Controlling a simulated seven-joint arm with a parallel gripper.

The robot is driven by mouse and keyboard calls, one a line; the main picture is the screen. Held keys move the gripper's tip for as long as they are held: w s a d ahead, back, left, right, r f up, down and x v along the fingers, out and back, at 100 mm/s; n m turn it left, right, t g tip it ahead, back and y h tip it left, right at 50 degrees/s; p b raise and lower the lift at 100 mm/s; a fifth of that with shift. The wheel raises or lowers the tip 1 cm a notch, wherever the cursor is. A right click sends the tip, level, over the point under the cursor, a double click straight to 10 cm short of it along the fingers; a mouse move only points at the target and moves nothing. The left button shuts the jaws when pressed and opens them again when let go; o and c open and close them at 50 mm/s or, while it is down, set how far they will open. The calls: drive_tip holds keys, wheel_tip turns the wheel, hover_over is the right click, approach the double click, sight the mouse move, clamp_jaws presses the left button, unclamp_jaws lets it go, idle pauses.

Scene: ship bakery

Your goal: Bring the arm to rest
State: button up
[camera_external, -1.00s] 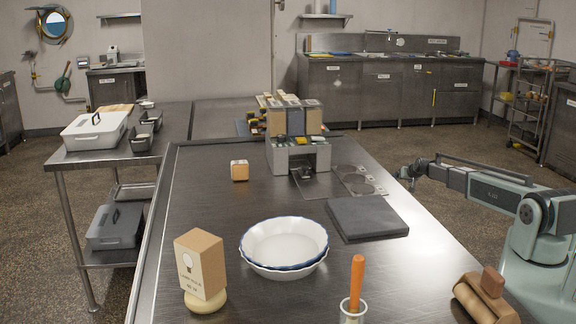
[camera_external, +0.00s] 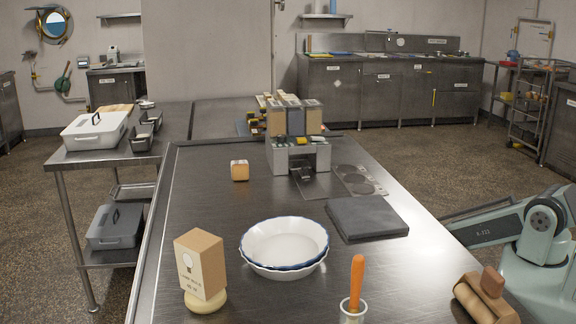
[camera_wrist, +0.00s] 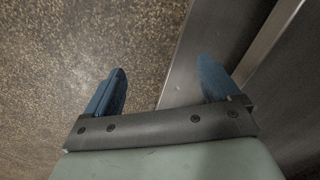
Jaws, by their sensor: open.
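My gripper (camera_wrist: 160,92) shows in the wrist view with its two blue fingers spread wide apart and nothing between them. It hangs over the speckled floor (camera_wrist: 80,40) beside a metal table edge (camera_wrist: 195,50). In the external view my gripper is out of sight; only my folded arm shows at the right edge, beside the steel table (camera_external: 210,215).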

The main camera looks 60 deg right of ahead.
drive_tip(key=s+a+n+g, duration=0.2)
drive_tip(key=s+a, duration=0.5)
drive_tip(key=s, duration=0.5)
drive_tip(key=s+a+n+g, duration=0.1)
drive_tip(key=s+a+g, duration=0.3)
drive_tip(key=s+a, duration=0.3)
drive_tip(key=s, duration=0.5)
drive_tip(key=shift+s+f+n+g+h, duration=0.2)
drive_tip(key=shift+s+n+g+h, duration=0.1)
drive_tip(key=shift+s+n, duration=0.1)
